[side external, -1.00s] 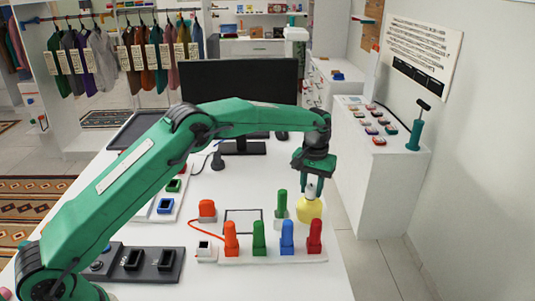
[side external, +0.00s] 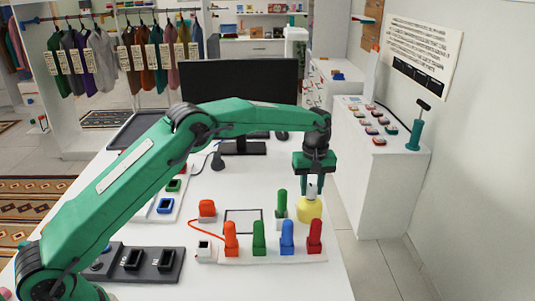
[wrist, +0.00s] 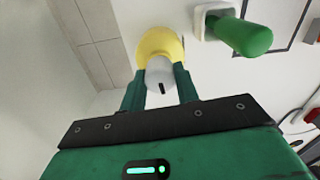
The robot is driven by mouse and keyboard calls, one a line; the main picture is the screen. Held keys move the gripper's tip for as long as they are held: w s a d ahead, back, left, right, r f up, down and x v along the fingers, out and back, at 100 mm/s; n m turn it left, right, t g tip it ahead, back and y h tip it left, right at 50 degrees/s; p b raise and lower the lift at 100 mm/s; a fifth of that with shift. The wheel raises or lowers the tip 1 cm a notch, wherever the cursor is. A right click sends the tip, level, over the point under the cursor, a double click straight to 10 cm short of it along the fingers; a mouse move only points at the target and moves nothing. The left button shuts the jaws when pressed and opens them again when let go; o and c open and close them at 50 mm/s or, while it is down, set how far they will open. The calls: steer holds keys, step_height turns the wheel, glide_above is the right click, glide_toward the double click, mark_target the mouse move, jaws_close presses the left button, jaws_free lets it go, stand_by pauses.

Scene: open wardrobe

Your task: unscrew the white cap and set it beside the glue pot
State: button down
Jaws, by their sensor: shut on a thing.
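The yellow glue pot (side external: 308,209) stands upright near the right edge of the white table. It also shows at the top of the wrist view (wrist: 159,42). The white cap (wrist: 159,72) sits at the top of the pot, with a dark mark on it. My gripper (side external: 312,189) points down over the pot, and its two green fingers are shut on the cap, one on each side. They also flank the cap in the wrist view (wrist: 160,84). Whether the cap's thread is loose cannot be told.
A green peg (side external: 281,204) stands close left of the pot. In front is a white strip (side external: 272,259) with red, green and blue handles. A flat dark-framed square (side external: 243,222) lies left. The table's right edge is close beside the pot.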

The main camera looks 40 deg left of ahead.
steer(key=c, duration=1.7)
jaws_free()
steer(key=shift+c, duration=0.2)
jaws_close()
steer(key=shift+n, duration=2.3)
